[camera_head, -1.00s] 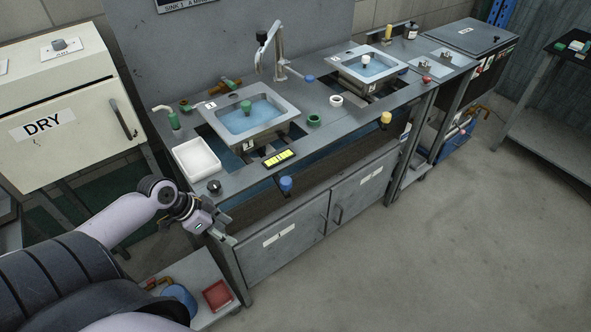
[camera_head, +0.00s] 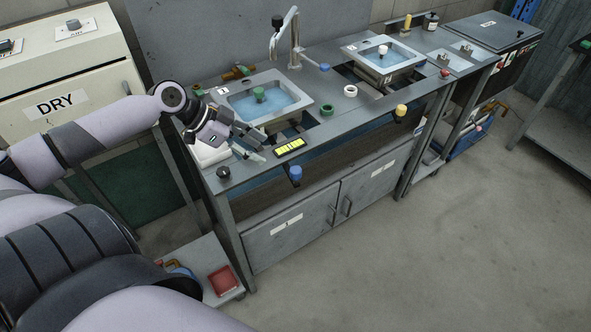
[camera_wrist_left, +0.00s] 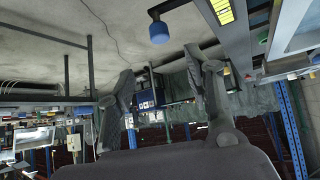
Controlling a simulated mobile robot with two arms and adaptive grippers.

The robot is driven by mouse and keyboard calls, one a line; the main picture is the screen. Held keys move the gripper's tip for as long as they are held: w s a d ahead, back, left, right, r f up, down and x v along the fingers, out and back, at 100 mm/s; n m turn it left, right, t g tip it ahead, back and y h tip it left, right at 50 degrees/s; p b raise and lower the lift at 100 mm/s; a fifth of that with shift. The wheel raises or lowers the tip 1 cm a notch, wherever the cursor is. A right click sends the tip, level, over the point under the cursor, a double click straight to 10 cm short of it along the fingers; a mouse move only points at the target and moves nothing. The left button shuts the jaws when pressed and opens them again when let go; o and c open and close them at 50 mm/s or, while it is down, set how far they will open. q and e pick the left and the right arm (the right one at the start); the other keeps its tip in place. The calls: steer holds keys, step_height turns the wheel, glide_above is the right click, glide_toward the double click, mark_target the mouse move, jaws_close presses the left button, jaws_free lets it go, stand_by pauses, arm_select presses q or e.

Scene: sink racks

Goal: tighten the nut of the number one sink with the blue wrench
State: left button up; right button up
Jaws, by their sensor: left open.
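The number one sink (camera_head: 235,108) is the nearer basin set in the grey counter, with blue water and a green knob (camera_head: 259,94) inside. Its small label plate (camera_head: 222,91) is at its back left corner. My left gripper (camera_head: 254,145) is open and empty, above the counter just in front of this sink. Its spread fingers also show in the left wrist view (camera_wrist_left: 163,80), with nothing between them. I cannot make out the nut or a blue wrench. A blue object (camera_head: 183,271) on the low shelf is partly hidden by my arm, and its kind is unclear. My right gripper is out of view.
A white tray (camera_head: 209,155) lies mostly under my left gripper. A second sink (camera_head: 383,60) is farther right. A red tray (camera_head: 222,281) sits low. Floor at right is clear.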

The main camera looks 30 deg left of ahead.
mark_target(296, 170)
arm_select(q)
steer(key=x, duration=1.4)
steer(key=shift+p, duration=0.35)
steer(key=shift+c, duration=0.3)
jaws_close()
